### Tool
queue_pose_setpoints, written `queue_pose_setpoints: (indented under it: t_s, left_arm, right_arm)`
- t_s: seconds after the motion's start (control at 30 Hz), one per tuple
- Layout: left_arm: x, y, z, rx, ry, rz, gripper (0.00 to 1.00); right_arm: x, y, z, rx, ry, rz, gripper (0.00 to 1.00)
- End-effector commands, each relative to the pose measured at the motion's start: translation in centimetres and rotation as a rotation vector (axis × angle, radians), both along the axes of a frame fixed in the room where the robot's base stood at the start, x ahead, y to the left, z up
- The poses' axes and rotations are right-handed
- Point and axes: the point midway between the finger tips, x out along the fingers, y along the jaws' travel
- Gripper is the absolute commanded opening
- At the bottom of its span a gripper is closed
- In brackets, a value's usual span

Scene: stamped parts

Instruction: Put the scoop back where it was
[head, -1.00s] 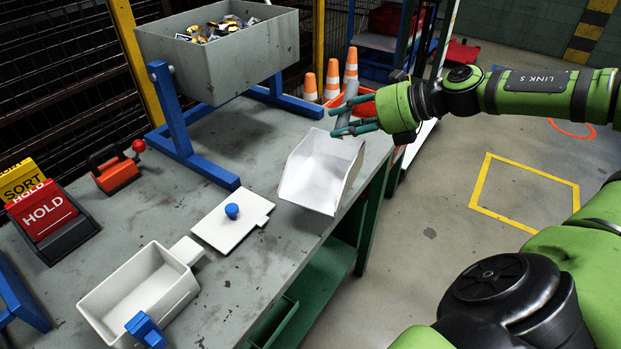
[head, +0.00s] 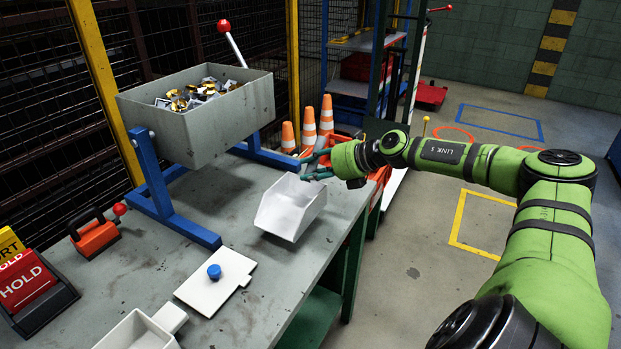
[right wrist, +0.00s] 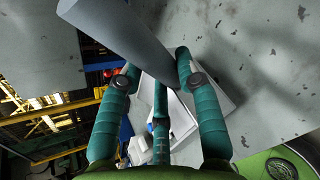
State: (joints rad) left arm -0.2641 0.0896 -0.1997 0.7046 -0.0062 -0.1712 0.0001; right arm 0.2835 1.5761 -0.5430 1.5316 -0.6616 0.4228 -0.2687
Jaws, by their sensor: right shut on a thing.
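The white scoop (head: 291,208) is at the right edge of the grey bench, its open mouth toward the front left. My right gripper (head: 314,166) is shut on its handle, behind the scoop's pan. In the right wrist view the grey handle (right wrist: 118,32) runs between the fingers of the gripper (right wrist: 158,72). The scoop looks empty. I cannot tell whether its underside touches the bench. My left gripper is not in view.
A grey hopper (head: 215,122) of small parts stands on a blue frame (head: 172,215). A white lid (head: 232,284) with a blue knob and a white box (head: 135,335) lie in front. Orange cones (head: 308,128) stand behind.

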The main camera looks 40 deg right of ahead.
Motion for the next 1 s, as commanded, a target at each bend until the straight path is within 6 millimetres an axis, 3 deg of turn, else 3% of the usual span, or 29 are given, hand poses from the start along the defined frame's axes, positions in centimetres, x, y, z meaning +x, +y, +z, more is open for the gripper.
queue_pose_setpoints:
  t_s: [0.27,0.53,0.9,0.93,0.97,1.0]
  left_arm:
    - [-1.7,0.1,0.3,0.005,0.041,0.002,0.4]
    - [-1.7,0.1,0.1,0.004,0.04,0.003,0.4]
    - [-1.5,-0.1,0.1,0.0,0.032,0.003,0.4]
    - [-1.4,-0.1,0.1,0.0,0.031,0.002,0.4]
    - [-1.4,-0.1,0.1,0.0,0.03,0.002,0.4]
    - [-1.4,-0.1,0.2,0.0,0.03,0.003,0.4]
  right_arm:
    - [1.1,-0.1,-0.9,0.0,0.003,-0.004,0.0]
    - [1.1,-0.1,-4.5,0.001,0.005,-0.004,0.0]
    - [1.1,-0.1,-4.9,-0.002,0.004,-0.004,0.0]
    - [1.0,-0.1,-4.9,-0.002,0.005,-0.003,0.42]
    - [1.0,-0.1,-4.9,-0.002,0.005,-0.003,0.54]
    - [1.0,-0.1,-4.9,-0.002,0.005,-0.003,0.57]
